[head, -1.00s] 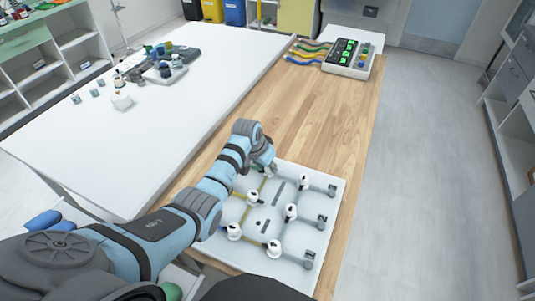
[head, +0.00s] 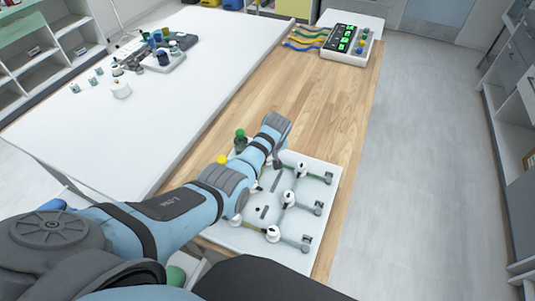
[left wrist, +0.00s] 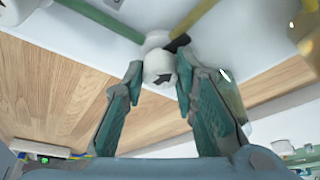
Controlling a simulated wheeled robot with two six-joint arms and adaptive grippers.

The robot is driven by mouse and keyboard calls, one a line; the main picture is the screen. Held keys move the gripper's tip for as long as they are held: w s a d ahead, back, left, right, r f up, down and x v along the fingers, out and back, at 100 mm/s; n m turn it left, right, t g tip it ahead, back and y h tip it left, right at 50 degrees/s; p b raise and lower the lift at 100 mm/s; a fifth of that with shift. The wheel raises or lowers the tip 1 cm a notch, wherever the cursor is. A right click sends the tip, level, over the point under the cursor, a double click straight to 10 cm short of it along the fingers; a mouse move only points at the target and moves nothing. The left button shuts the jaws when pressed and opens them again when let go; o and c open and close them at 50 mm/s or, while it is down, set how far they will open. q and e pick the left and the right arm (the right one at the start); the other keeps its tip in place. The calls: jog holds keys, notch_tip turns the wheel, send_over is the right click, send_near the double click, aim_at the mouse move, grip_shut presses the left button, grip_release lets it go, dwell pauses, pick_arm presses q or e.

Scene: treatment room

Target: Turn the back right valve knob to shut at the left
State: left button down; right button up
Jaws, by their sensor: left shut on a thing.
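The white valve board (head: 322,168) lies on the wooden bench top, with white knobs joined by pipes. In the head view my left gripper (head: 279,162) reaches down at the board's back edge, partly hiding that area. In the left wrist view its fingers (left wrist: 159,66) are around a white valve knob (left wrist: 158,66) with a dark arrow mark, and shut on it. Another back knob (head: 301,169) stands free to the gripper's right in the head view. The middle right knob (head: 289,197) and front right knob (head: 273,234) also stand free. My right gripper is not in view.
Green-capped (head: 240,136) and yellow-capped (head: 222,159) items stand at the board's left, close to my arm. A box with green displays (head: 346,42) and coloured leads sits at the far end. The wooden top (head: 312,105) between is clear.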

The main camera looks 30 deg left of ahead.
pick_arm(q)
jog(key=shift+n+y+b, duration=0.3)
jog(key=shift+n, duration=0.4)
jog(key=c, duration=1.3)
grip_release()
jog(key=v, duration=1.2)
jog(key=shift+w, duration=0.25)
